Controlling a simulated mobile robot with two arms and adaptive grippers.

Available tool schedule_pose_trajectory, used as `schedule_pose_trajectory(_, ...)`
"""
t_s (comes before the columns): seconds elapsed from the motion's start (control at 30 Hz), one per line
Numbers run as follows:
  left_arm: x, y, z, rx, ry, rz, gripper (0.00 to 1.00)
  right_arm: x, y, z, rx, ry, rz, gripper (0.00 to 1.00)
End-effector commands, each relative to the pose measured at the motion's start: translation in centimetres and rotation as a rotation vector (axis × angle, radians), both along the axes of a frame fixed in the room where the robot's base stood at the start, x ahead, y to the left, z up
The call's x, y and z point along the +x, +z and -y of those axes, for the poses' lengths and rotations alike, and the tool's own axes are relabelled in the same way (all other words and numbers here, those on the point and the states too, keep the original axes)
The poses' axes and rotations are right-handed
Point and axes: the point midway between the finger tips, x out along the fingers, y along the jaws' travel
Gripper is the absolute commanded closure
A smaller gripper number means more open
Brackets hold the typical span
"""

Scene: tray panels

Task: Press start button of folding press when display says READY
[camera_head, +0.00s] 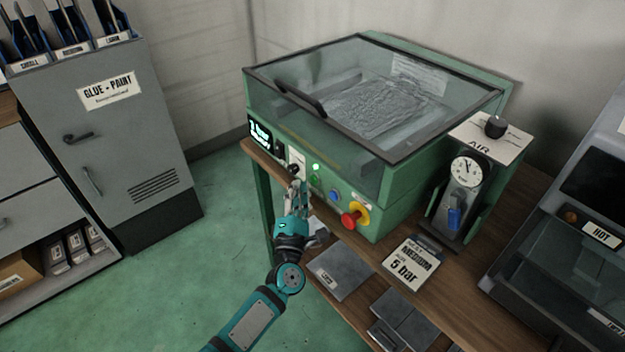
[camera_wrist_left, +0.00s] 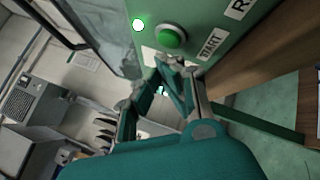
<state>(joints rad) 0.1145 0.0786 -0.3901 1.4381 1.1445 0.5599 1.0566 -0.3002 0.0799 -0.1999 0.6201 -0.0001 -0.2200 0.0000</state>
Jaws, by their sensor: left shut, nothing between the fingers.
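The green folding press (camera_head: 330,150) stands on the wooden bench with its clear lid down over a crumpled grey sheet. Its small dark display (camera_head: 261,135) at the front left is lit with pale text that I cannot read. The green start button (camera_head: 315,182) is on the front panel below a lit green lamp (camera_head: 316,167). The wrist view shows the round green button (camera_wrist_left: 171,38), the START label (camera_wrist_left: 211,45) and the lit lamp (camera_wrist_left: 139,25). My left gripper (camera_head: 296,187) is shut and empty, with its fingertips (camera_wrist_left: 168,72) close to the button; contact is not visible.
A blue button (camera_head: 334,195) and a red stop knob (camera_head: 350,219) sit right of the start button. The AIR unit with gauge (camera_head: 467,171), a "5 bar" card (camera_head: 411,265) and dark plates (camera_head: 341,268) are on the bench. A grey cabinet (camera_head: 105,130) stands left.

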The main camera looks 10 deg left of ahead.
Motion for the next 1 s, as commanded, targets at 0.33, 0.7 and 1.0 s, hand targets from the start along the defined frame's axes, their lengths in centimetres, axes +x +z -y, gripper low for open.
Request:
schedule_pose_trajectory(0.33,0.42,-0.05,0.29,0.000,0.001,0.001,1.00,0.00,-0.35,-0.01,0.000,0.000,0.000,1.00)
schedule_pose_trajectory(0.7,0.68,0.03,0.51,0.000,0.000,0.000,1.00,0.00,-0.41,-0.01,0.000,0.000,0.000,1.00)
schedule_pose_trajectory(1.0,0.85,0.00,0.65,0.000,0.000,0.000,1.00,0.00,-0.54,-0.02,0.000,0.000,0.000,1.00)
